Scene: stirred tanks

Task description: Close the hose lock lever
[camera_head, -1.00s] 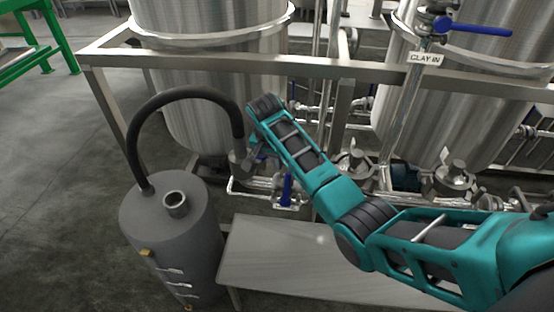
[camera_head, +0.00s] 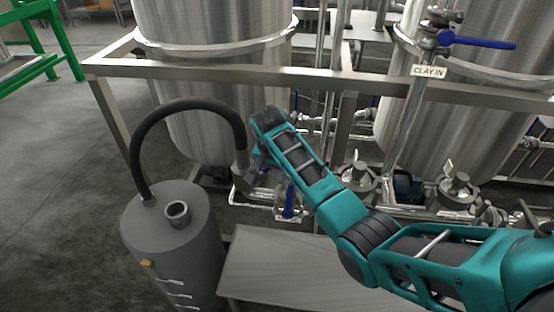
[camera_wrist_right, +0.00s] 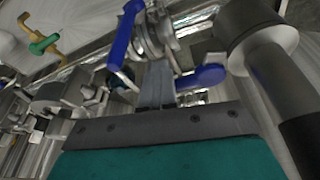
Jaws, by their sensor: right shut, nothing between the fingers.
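A black hose (camera_head: 190,105) arches from the grey cylindrical tank (camera_head: 165,225) to a grey coupling (camera_head: 241,166) in front of the left steel vessel. In the right wrist view the coupling (camera_wrist_right: 262,40) is at upper right, with the dark hose (camera_wrist_right: 301,140) below it. My right gripper (camera_wrist_right: 155,80) is shut and empty, beside the coupling and near the steel pipe fittings (camera_wrist_right: 152,35). A blue lever (camera_wrist_right: 125,38) is left of the fingers and another blue part (camera_wrist_right: 202,77) is right of them. I cannot tell which part is the hose lock lever. My left gripper is out of view.
A steel frame rail (camera_head: 300,77) runs across in front of the vessels. A low metal bench (camera_head: 270,265) lies below my right arm. A blue valve handle (camera_head: 289,203) hangs near the low pipes.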

